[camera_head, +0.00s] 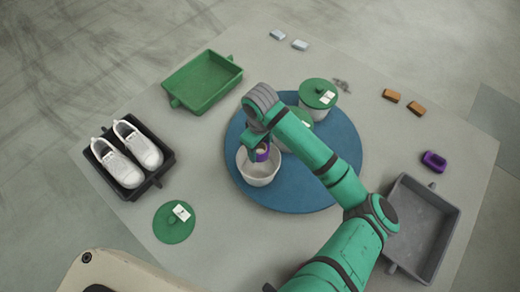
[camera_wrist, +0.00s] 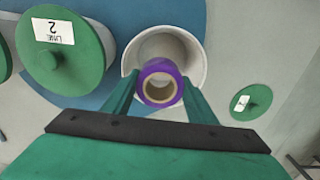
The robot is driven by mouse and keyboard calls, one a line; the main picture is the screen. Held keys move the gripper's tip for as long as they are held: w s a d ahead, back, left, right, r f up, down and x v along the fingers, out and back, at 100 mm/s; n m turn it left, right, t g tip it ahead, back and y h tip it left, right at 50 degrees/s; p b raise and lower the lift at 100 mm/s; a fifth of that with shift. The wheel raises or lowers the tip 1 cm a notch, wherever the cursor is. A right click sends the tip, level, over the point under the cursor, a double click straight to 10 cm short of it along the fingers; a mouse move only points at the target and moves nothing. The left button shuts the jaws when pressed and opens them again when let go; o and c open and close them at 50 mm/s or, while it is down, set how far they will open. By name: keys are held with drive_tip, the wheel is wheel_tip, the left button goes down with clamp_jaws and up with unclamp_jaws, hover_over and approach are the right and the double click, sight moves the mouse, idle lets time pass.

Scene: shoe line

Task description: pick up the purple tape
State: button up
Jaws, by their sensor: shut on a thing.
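The purple tape (camera_wrist: 149,93) is a roll with a tan core. It sits between the two green fingers of my gripper (camera_wrist: 160,86), which are shut on it. Seen from the wrist, the roll is in front of the mouth of an open white pot (camera_wrist: 188,46). In the head view the tape (camera_head: 262,154) shows under my gripper (camera_head: 259,145), at the rim of the white pot (camera_head: 259,176). I cannot tell whether it is inside the pot's mouth or just above it. My arm hides part of the scene behind it.
The pot stands on a round blue mat (camera_head: 290,197) with green-lidded pots, one lidded pot (camera_head: 318,92) at the back. A loose green lid (camera_head: 174,228) lies at front left. Around are a green tray (camera_head: 203,82), a dark shoe tray (camera_head: 161,156), a grey tray (camera_head: 422,222) and a purple block (camera_head: 434,161).

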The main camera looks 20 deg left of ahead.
drive_tip(key=shift+r, duration=1.3)
